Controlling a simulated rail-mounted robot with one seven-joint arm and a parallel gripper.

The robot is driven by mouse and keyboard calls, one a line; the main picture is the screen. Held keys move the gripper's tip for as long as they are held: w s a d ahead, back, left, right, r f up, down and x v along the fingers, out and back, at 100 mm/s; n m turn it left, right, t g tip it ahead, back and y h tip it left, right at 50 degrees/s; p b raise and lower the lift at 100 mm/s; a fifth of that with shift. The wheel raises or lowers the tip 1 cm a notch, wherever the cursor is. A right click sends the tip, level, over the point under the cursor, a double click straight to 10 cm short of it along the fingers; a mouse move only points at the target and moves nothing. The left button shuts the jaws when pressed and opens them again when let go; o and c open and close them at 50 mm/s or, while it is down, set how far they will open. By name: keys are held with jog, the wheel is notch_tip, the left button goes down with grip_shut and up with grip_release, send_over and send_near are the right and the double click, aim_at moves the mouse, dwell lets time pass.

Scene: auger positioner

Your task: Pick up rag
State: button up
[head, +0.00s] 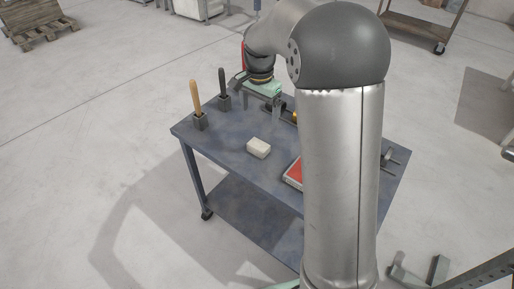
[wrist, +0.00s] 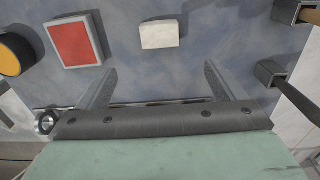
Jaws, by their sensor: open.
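The rag is most likely the small off-white folded block (head: 259,149) on the blue-grey cart top (head: 231,139). It also shows in the wrist view (wrist: 160,34), at the top centre. My gripper (wrist: 160,69) is open, with its two fingers spread and nothing between them. The rag lies beyond the fingertips, roughly in line with the gap between them. In the head view my gripper (head: 263,106) is above the back part of the cart, behind the rag and apart from it. My arm hides the cart's right part.
A red-topped box (wrist: 74,43) lies beside the rag, partly hidden in the head view. A yellow-and-black round object (wrist: 12,52) is farther left in the wrist view. Two holders with upright handles, one wooden (head: 196,97) and one black (head: 222,82), stand on the cart's left side.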

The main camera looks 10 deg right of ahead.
send_over(259, 145)
notch_tip(259, 145, down, 9)
jog(key=shift+d+r, duration=0.15)
jog(key=shift+r, duration=0.05)
jog(key=shift+w+a+f+b, duration=0.1)
jog(key=shift+f+b, duration=0.05)
jog(key=shift+f, duration=1.4)
jog(key=shift+a+f+b, duration=0.1)
jog(key=shift+f+b, duration=0.05)
jog(key=shift+f, duration=1.4)
jog(key=shift+c, duration=0.3)
jog(key=c, duration=1)
